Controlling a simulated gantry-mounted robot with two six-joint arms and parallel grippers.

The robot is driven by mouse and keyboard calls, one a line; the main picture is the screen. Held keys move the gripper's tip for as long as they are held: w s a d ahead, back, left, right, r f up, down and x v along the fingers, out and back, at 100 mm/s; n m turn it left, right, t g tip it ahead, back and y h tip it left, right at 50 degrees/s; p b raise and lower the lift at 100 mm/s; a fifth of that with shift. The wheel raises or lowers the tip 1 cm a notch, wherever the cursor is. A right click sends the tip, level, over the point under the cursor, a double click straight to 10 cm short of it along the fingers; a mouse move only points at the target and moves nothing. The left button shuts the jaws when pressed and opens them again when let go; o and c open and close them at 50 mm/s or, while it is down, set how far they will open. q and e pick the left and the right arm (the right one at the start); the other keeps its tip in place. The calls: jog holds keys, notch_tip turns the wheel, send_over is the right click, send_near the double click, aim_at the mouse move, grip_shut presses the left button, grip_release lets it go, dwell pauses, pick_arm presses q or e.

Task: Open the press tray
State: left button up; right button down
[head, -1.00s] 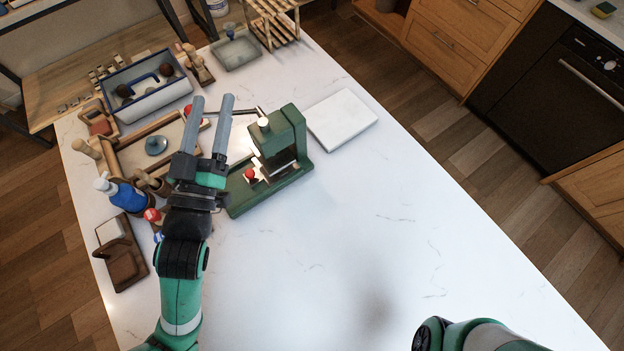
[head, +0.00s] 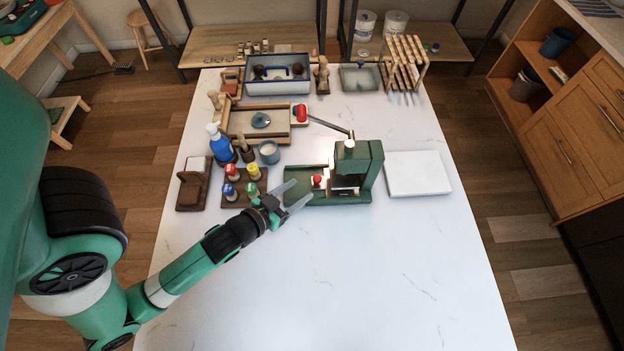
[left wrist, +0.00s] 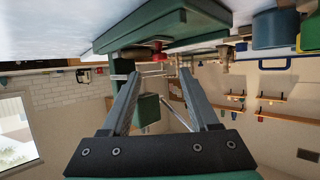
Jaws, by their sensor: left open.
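The green press (head: 362,172) stands on the white table, with a long metal lever ending in a red knob (head: 301,112). Its tray lies low at the left of the body, with a small red knob (head: 317,181) on it. My left gripper (head: 298,194) is open at the press's left front corner, its fingers pointing toward the tray side. In the left wrist view, which is upside down, the green press base (left wrist: 165,28) and red knob (left wrist: 157,46) show beyond my open fingers (left wrist: 154,74). Nothing is between them. My right gripper is out of view.
Several coloured bottles (head: 246,178) stand in a rack just left of my gripper. A white slab (head: 418,174) is right of the press. The table's front is clear.

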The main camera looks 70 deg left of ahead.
aim_at(316, 179)
pick_arm(q)
jog(key=x, duration=0.6)
jog(key=shift+w+a+b, duration=0.15)
jog(key=shift+b, duration=0.15)
jog(key=shift+c, duration=0.3)
grip_shut()
dwell(0.6)
